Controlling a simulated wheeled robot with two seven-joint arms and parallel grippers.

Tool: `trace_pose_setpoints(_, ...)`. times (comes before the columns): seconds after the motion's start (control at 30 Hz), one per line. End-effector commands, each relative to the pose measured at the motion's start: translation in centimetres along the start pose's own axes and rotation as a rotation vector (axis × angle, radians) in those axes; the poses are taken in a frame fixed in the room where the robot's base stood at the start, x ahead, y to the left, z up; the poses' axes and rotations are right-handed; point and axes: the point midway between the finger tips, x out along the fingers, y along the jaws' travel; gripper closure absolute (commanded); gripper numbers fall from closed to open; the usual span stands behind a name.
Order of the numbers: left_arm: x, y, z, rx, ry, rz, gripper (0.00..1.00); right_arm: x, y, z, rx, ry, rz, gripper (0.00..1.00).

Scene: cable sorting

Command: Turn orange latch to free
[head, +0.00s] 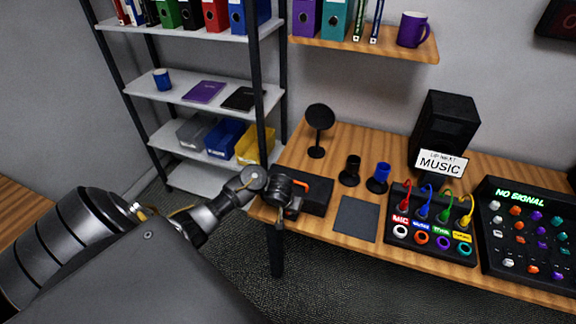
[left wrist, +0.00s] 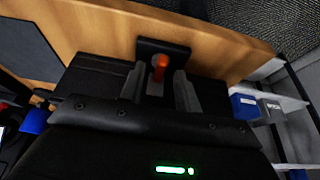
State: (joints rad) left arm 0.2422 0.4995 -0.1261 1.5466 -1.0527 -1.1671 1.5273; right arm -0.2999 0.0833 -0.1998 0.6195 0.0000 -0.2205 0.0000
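The orange latch (head: 301,183) shows beside my left gripper (head: 286,192) in the head view, at a black box (head: 317,196) near the left front of the desk. In the left wrist view the orange latch (left wrist: 160,67) stands on a black plate (left wrist: 178,50), between the two fingers of my left gripper (left wrist: 159,90). The fingers are apart, with a gap visible on each side of the latch, so the gripper looks open around it. The gripper hides part of the box in the head view. My right gripper is not in view.
A dark mat (head: 356,219), black cup (head: 350,171), blue cup (head: 378,178) and round black stand (head: 320,118) are on the desk. A cable panel (head: 403,252) with coloured cables and a "NO SIGNAL" console (head: 500,268) lie right. A shelf rack (head: 186,97) stands behind left.

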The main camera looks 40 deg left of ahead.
Motion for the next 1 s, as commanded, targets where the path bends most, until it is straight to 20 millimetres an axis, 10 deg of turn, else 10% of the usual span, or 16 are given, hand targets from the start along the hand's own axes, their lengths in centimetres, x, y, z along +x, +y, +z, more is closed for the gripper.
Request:
trace_pose_setpoints(0.37, 0.41, 0.0, -0.06, 0.0, 0.001, 0.0, 0.69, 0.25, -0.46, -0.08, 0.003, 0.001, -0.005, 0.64)
trace_pose_setpoints(0.6, 0.42, 0.01, -0.05, 0.0, 0.001, 0.0, 1.0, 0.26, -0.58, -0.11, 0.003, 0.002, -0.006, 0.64)
trace_pose_setpoints(1.0, 0.29, -0.07, -0.07, 0.038, 0.0, 0.015, 1.0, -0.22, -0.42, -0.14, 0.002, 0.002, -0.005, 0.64)
